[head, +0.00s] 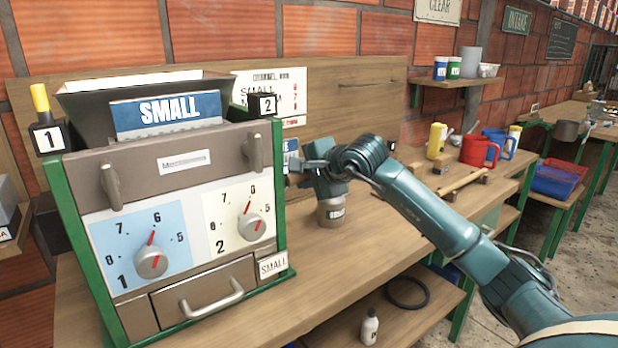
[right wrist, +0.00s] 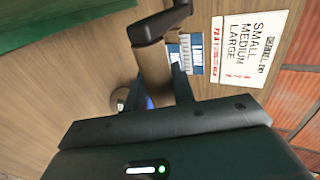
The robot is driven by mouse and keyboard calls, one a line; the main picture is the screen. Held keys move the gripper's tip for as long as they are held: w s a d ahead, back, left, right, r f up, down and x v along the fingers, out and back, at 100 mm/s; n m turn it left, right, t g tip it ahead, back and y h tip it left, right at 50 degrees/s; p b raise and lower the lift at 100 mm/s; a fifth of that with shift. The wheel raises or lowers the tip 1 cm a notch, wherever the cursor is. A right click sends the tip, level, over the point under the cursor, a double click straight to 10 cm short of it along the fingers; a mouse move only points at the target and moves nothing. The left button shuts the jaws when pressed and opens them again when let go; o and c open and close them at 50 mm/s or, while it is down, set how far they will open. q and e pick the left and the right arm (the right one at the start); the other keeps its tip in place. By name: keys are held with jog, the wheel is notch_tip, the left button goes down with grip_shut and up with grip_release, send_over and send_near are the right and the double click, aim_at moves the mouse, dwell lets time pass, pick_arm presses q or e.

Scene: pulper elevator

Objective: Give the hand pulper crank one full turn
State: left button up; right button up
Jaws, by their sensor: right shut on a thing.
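The hand pulper (head: 182,165) stands on the workbench at the left of the head view, with a green frame, a dark hopper, a "SMALL" plate and two dials. Its crank shows in the right wrist view as a black arm (right wrist: 165,20) with a brown cylindrical handle (right wrist: 152,72). My right gripper (head: 302,168) is beside the pulper's right side. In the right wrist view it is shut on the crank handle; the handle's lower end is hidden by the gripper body. In the head view the crank is mostly hidden. My left gripper is out of view.
A small labelled container (head: 331,212) stands on the bench below my right gripper. A yellow bottle (head: 436,140) and red mug (head: 478,151) stand farther right. A size sign (right wrist: 250,45) is behind the crank. The bench front (head: 330,262) is clear.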

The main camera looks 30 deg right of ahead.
jog(key=f+b, duration=0.1)
jog(key=f, duration=0.1)
jog(key=f+b, duration=0.1)
jog(key=b, duration=0.1)
jog(key=shift+w+f, duration=0.35)
jog(key=shift+w, duration=0.05)
jog(key=shift+f, duration=0.1)
